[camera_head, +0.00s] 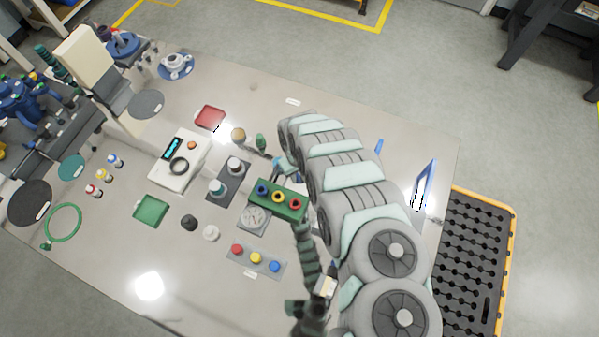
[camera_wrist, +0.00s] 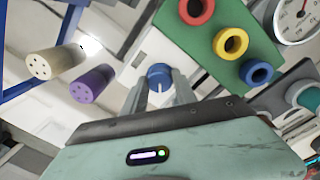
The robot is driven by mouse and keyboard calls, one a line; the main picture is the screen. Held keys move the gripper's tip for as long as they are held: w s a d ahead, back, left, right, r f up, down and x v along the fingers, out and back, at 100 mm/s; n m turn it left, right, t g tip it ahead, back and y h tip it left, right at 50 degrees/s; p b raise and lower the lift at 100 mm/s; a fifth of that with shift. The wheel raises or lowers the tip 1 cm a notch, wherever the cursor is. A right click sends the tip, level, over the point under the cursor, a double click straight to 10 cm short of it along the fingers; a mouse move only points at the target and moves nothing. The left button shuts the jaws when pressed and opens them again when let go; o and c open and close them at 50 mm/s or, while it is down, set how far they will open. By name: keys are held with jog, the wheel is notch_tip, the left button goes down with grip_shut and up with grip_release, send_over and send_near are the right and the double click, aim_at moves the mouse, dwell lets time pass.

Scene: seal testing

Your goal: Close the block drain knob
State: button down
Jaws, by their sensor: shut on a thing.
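The green block (camera_head: 278,199) with blue, yellow and red ring-shaped ports lies near the middle of the table. It also shows at the top of the wrist view (camera_wrist: 212,35). A round blue knob (camera_wrist: 158,73) sits between my fingertips, to the lower left of the block in the wrist view. My gripper (camera_wrist: 158,88) is shut on this blue knob, one finger on each side. The knob's lower part is hidden by the fingers. In the head view, my arm largely hides this spot, and I cannot make out the knob there.
A beige cylinder (camera_wrist: 48,64) and a purple cylinder (camera_wrist: 92,84) stand left of my fingers in the wrist view. A round gauge (camera_head: 254,217) is beside the block. A panel with red, yellow and blue buttons (camera_head: 256,262) lies nearer. A white device (camera_head: 178,160) stands farther left.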

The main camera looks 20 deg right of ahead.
jog(key=n, duration=0.5)
jog(key=shift+n+p, duration=0.3)
jog(key=shift+p, duration=0.05)
jog(key=shift+d+n, duration=0.1)
jog(key=shift+n, duration=2.1)
jog(key=c, duration=1)
grip_release()
notch_tip(320, 180, up, 11)
jog(key=p, duration=0.2)
jog(key=shift+s, duration=0.2)
jog(key=shift+f, duration=0.1)
